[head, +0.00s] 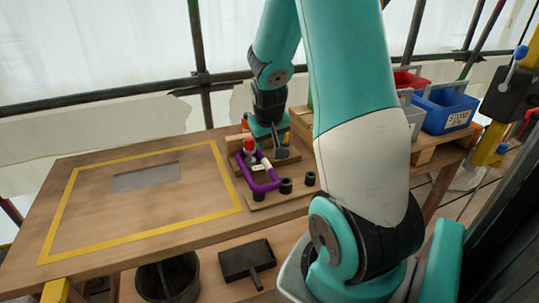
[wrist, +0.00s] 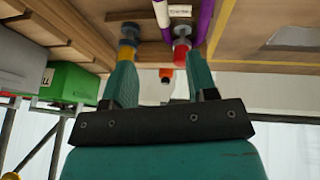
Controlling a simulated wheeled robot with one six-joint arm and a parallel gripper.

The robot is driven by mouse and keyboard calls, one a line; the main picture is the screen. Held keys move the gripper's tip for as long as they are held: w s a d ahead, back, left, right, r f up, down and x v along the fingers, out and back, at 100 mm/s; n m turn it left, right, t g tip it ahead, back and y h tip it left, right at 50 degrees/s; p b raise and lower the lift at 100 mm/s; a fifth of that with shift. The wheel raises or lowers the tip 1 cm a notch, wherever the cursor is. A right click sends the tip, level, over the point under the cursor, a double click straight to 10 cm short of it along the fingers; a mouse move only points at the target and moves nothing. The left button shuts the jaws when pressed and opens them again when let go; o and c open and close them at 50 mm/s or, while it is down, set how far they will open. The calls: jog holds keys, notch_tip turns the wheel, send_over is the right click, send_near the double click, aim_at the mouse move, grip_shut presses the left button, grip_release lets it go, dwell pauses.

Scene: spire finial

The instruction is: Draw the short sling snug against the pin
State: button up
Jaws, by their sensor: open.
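The purple sling (head: 242,172) lies as a loop on a small wooden board on the bench, with a white tag (head: 266,163) on its side. In the wrist view the sling (wrist: 205,20) runs past a red-and-grey upright piece (wrist: 180,50), which may be the pin; I cannot tell how snug the sling is. The red piece also shows at the loop's far end in the head view (head: 250,146). My gripper (wrist: 160,60) is open, its teal fingers spread on either side of the red piece, which is nearer the right finger. Nothing is visibly gripped.
Dark round pegs (head: 286,186) stand on the board beside the sling. The bench to the left has a yellow-taped rectangle (head: 140,236) around a grey inset plate (head: 146,177). Blue (head: 445,110) and red (head: 408,80) bins stand at the right back. A black bucket (head: 168,278) is below.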

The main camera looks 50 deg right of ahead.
aim_at(269, 166)
jog(key=x, duration=1.5)
jog(key=shift+w+d+f+p, duration=0.2)
jog(key=shift+f+p, duration=0.1)
jog(key=shift+p, duration=0.1)
jog(key=shift+s, duration=0.1)
grip_shut()
